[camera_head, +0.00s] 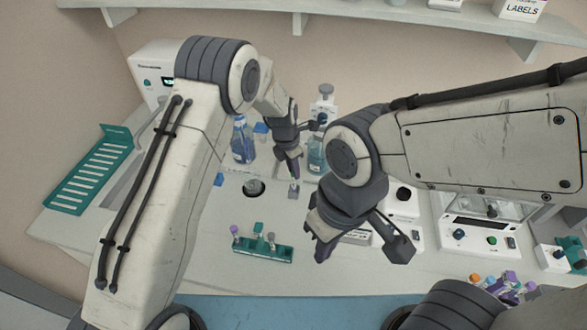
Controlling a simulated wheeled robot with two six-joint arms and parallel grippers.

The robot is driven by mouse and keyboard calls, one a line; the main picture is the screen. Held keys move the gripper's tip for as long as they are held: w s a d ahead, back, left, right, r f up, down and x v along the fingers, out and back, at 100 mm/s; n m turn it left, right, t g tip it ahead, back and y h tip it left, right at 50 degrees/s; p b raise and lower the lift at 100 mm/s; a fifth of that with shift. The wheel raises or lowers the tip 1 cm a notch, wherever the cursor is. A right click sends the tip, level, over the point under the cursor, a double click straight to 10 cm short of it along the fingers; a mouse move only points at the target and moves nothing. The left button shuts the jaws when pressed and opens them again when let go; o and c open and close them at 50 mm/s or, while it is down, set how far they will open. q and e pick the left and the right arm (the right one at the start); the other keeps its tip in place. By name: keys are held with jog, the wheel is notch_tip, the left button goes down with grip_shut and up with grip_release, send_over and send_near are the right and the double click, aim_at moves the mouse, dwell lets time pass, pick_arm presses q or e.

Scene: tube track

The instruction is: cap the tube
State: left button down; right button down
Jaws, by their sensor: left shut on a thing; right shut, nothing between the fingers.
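A green tube rack (280,250) stands on the bench in the middle. Upright pieces with purple and teal tops show in it, one purple top (234,229) at its left end. My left gripper (293,184) is above the bench, behind and to the right of the rack. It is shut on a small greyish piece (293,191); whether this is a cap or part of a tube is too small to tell. My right gripper (320,238) is lower, right of the rack, shut and empty, its fingers pointing down. No open tube can be made out clearly.
A dark round well (254,187) lies behind the rack. A blue bottle (243,142) and a teal bottle (316,154) stand further back. White devices (480,235) stand right. Coloured tubes (500,284) sit front right. A blue mat (290,308) lies in front.

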pick_arm(q)
jog(key=shift+f, duration=0.15)
jog(key=c, duration=0.7)
grip_release()
jog(key=shift+r+b, duration=0.3)
jog(key=shift+r, duration=0.1)
jog(key=r+b, duration=0.1)
jog(key=r, duration=0.2)
jog(key=a+r+b, duration=0.1)
jog(key=r, duration=0.2)
jog(key=s+r+b, duration=0.1)
jog(key=r, duration=0.2)
jog(key=shift+a+r, duration=0.15)
jog(key=shift+r, duration=0.15)
